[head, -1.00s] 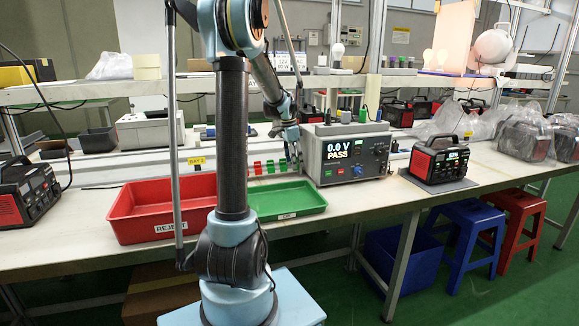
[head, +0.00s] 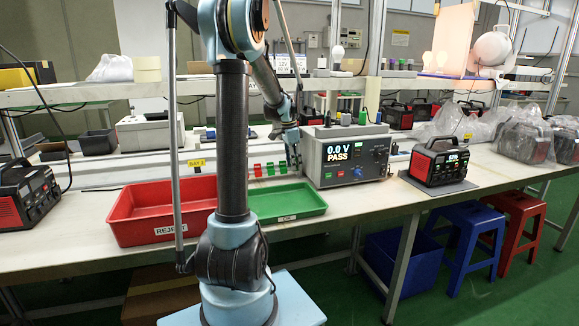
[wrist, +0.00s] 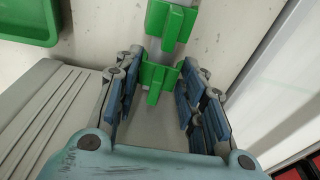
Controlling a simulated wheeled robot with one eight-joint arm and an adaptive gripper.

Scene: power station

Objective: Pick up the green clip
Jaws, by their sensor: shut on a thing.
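In the wrist view a green clip (wrist: 158,76) sits between the fingertips of my gripper (wrist: 157,72), and the blue-padded fingers are shut on its sides. A second green clip (wrist: 170,20) lies just beyond it, apart from the fingers. Both appear to be on the same pale rail. In the head view my gripper (head: 293,158) points down at the right end of a row of small clips, beside the grey tester. Green clips (head: 270,169) show left of it. The head view does not show clearly which one is held.
The grey tester (head: 322,170) reading "0.0 V PASS" stands close right of my gripper. A green tray (head: 290,203) and a red reject tray (head: 150,232) lie in front. Red clips (head: 257,170) are at the row's left. A black-and-red power unit (head: 432,170) stands farther right.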

